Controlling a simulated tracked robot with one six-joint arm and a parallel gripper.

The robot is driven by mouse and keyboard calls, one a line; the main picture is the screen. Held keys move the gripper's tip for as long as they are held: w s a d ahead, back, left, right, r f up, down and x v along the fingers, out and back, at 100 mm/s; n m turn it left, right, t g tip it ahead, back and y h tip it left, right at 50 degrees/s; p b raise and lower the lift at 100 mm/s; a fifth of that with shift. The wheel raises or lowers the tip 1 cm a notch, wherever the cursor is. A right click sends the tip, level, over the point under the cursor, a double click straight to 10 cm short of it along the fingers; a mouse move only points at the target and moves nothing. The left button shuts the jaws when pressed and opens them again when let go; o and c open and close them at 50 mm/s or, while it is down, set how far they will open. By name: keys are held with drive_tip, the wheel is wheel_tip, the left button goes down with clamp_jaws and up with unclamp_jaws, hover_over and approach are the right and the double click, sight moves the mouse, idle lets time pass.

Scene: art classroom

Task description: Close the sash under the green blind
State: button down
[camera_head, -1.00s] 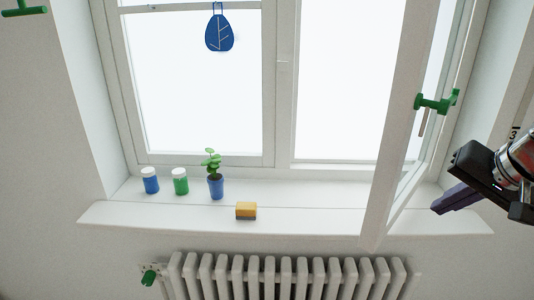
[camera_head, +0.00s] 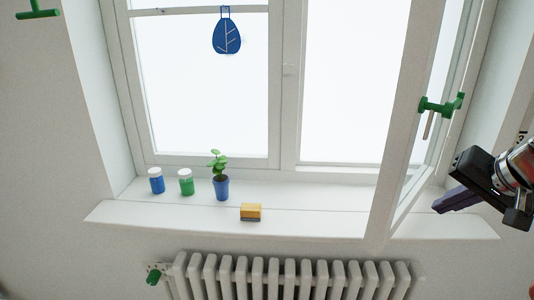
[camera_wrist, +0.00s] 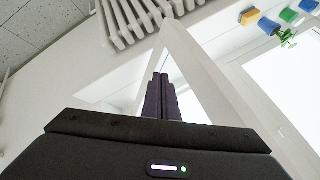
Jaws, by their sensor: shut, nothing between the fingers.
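The open sash (camera_head: 392,150) stands swung into the room at the right of the window, its white frame seen at a steep angle. It carries a green handle (camera_head: 440,104). No green blind is in view. My gripper (camera_head: 438,206) is shut and empty, on the right side of the sash, over the right end of the sill. In the wrist view my dark fingers (camera_wrist: 160,84) lie together and point toward the white sash frame (camera_wrist: 200,75). Whether they touch it I cannot tell.
On the sill (camera_head: 310,222) stand a blue jar (camera_head: 156,181), a green jar (camera_head: 185,183), a potted plant (camera_head: 221,188) and a yellow sponge (camera_head: 251,211). A radiator (camera_head: 285,280) is below the sill.

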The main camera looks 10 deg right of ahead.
drive_tip(key=w+a+f, duration=0.2)
drive_tip(key=w+f, duration=0.3)
drive_tip(key=w, duration=0.2)
drive_tip(key=shift+w+f, duration=0.15)
drive_tip(key=shift+d, duration=0.1)
